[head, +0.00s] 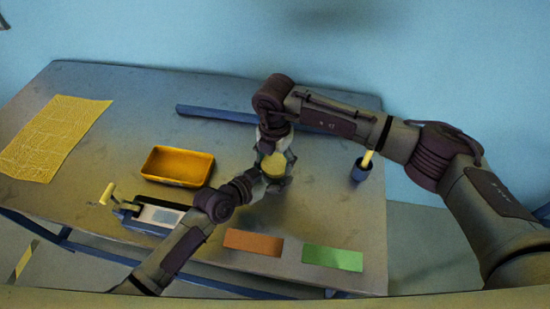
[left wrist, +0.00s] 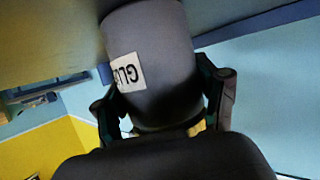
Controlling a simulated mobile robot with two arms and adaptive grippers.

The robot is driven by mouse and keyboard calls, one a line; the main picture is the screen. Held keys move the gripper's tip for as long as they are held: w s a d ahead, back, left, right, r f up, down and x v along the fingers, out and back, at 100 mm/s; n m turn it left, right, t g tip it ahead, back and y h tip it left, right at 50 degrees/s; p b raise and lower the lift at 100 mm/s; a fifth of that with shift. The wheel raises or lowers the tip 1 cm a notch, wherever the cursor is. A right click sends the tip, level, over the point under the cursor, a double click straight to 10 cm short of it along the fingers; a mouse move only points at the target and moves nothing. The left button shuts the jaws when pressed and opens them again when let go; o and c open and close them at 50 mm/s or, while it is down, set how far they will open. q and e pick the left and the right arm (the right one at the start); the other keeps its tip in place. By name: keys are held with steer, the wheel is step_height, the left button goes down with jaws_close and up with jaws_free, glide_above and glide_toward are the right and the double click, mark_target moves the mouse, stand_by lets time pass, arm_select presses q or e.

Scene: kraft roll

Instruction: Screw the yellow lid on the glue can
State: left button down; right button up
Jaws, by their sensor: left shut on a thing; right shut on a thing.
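The grey glue can (left wrist: 160,65) fills the middle of the left wrist view, its white label showing part of the word GLUE upside down. My left gripper (head: 262,183) is shut around the can; its fingers (left wrist: 165,105) show on either side of it. The yellow lid (head: 272,165) shows in the head view over the can. My right gripper (head: 274,157) reaches down from above and is shut on the lid. The fingers hide much of the can in the head view, and I cannot tell how the lid sits on it.
An orange tray (head: 178,182) and a device with a yellow handle (head: 150,216) stand to the left. Yellow lined paper (head: 50,137) lies far left. Orange (head: 253,242) and green (head: 333,258) patches lie in front.

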steer(key=m, duration=1.2)
steer(key=o, duration=0.8)
steer(key=shift+r, duration=0.1)
steer(key=shift+r, duration=2.15)
steer(key=shift+c, duration=0.5)
